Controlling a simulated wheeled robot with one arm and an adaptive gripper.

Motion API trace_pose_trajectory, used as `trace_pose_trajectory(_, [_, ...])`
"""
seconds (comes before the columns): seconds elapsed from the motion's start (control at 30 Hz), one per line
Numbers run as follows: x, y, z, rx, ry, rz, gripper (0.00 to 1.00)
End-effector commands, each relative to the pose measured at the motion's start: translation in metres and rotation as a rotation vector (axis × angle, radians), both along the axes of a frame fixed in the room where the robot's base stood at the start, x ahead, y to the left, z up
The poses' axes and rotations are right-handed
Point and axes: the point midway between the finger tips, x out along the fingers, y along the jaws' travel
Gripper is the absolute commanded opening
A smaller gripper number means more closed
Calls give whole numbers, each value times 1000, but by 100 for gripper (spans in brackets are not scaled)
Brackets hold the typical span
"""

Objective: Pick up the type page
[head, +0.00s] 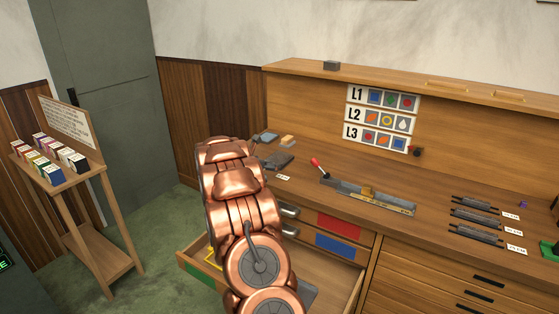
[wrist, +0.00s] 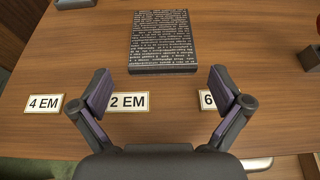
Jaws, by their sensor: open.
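The type page is a dark rectangular block (wrist: 161,42) with rows of pale lettering, lying flat on the wooden bench in the wrist view. A dark slab in the head view (head: 279,161), beside my copper arm, appears to be the same page. My gripper (wrist: 160,86) is open and empty in the wrist view, its two fingers spread wide. The fingertips are on the near side of the page, apart from it, one toward each side. In the head view my arm hides the gripper.
Labels reading 4 EM (wrist: 44,104) and 2 EM (wrist: 128,102) lie near the bench edge, with another partly behind the right finger. A red-knobbed lever (head: 316,163) and metal tray (head: 368,196) stand to the right. An open drawer (head: 335,275) juts out below.

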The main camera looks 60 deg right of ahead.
Motion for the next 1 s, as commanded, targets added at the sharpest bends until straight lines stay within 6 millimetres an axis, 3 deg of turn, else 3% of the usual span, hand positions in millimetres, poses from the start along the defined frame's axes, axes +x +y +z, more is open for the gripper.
trace_pose_trajectory(0.4, [-1, -39, -14, -1, 0, -1, 100])
trace_pose_trajectory(0.7, [-1, -42, -16, -1, 0, 0, 99])
trace_pose_trajectory(1.0, [-1, -42, -16, -1, 0, 0, 68])
